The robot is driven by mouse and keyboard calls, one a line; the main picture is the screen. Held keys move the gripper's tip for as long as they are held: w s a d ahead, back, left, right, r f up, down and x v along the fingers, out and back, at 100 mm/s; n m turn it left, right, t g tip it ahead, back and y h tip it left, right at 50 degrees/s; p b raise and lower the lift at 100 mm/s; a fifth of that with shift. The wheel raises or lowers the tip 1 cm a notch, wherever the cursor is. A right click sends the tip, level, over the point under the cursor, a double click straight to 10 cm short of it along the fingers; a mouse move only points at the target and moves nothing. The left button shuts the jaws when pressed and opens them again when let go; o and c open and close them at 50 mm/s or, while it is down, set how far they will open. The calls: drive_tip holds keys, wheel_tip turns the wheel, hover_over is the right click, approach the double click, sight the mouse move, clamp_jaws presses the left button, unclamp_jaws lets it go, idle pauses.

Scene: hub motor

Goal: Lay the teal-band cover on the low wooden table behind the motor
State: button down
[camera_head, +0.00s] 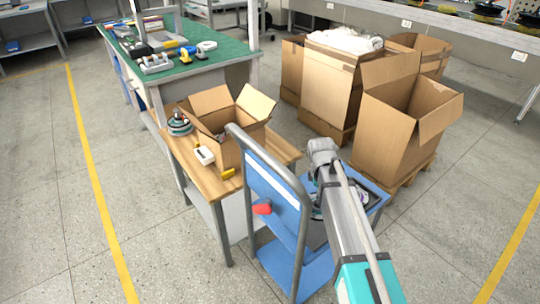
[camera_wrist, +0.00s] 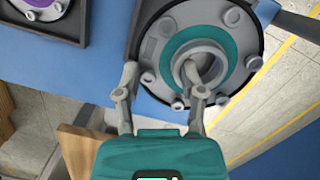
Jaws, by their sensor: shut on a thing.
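The teal-band cover (camera_wrist: 200,50) is a round dark-rimmed part with grey bolt lugs and a teal ring around a grey hub. It fills the upper middle of the wrist view. My gripper (camera_wrist: 163,76) is shut on it, with one finger near the rim and the other at the hub opening; the exact contact is partly hidden. In the head view my arm reaches over the blue cart and hides most of the cover. The low wooden table (camera_head: 205,180) stands left of the cart. A small round teal-banded unit (camera_head: 179,124) stands on its far left corner.
The blue cart (camera_head: 276,262) has a grey upright handle (camera_head: 301,230) beside my arm. A purple-banded part (camera_wrist: 38,8) sits in a dark tray. An open cardboard box (camera_head: 232,125), a white item (camera_head: 205,155) and a yellow item (camera_head: 228,174) occupy the wooden table. Large cartons (camera_head: 385,125) stand behind the cart.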

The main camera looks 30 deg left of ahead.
wheel_tip(320, 180, up, 45)
drive_tip(key=p, duration=4.5)
drive_tip(key=shift+r, duration=0.2)
